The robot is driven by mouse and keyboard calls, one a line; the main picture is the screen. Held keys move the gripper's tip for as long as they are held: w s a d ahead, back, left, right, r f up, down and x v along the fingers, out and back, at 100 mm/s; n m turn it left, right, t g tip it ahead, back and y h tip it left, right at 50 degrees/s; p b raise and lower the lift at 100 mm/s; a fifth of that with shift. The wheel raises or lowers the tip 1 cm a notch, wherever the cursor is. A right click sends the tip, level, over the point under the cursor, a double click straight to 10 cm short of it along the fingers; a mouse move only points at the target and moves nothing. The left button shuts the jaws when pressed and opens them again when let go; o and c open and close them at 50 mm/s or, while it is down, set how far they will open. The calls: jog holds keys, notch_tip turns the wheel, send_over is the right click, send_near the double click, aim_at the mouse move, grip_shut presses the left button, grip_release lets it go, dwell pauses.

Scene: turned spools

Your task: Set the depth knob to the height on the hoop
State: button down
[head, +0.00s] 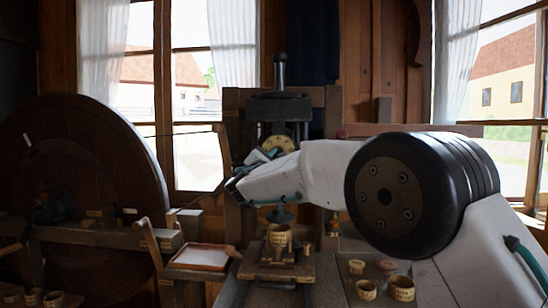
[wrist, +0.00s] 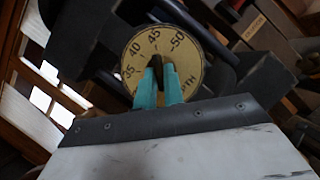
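The depth knob's round cream dial (wrist: 190,42) fills the upper middle of the wrist view. It shows 35, 40, 45 and 50 and part of a word ending in TH. My gripper (wrist: 159,70) has its teal fingers on either side of the dark grip (wrist: 156,64) at the dial's centre and looks closed on it. In the head view the dial (head: 280,144) is on the machine's front, with my gripper (head: 262,157) at its lower edge. A light wooden ring with lettering (head: 279,236), perhaps the hoop, stands on the machine's bed below. Its writing is too small to read.
The dark press (head: 281,107) stands behind my arm. A large dark wheel (head: 85,160) is at left, near a shallow tray (head: 202,257). Small lettered wooden cups stand at front right (head: 402,288) and front left (head: 54,299).

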jog(key=shift+a, duration=0.15)
jog(key=m+g, duration=0.1)
jog(key=m, duration=0.1)
jog(key=m+h, duration=0.1)
jog(key=m, duration=0.2)
jog(key=shift+r+g, duration=0.1)
jog(key=shift+g, duration=0.3)
jog(key=shift+m+g, duration=0.7)
jog(key=shift+m, duration=1.1)
jog(key=c, duration=1.5)
grip_release()
jog(key=shift+r, duration=0.1)
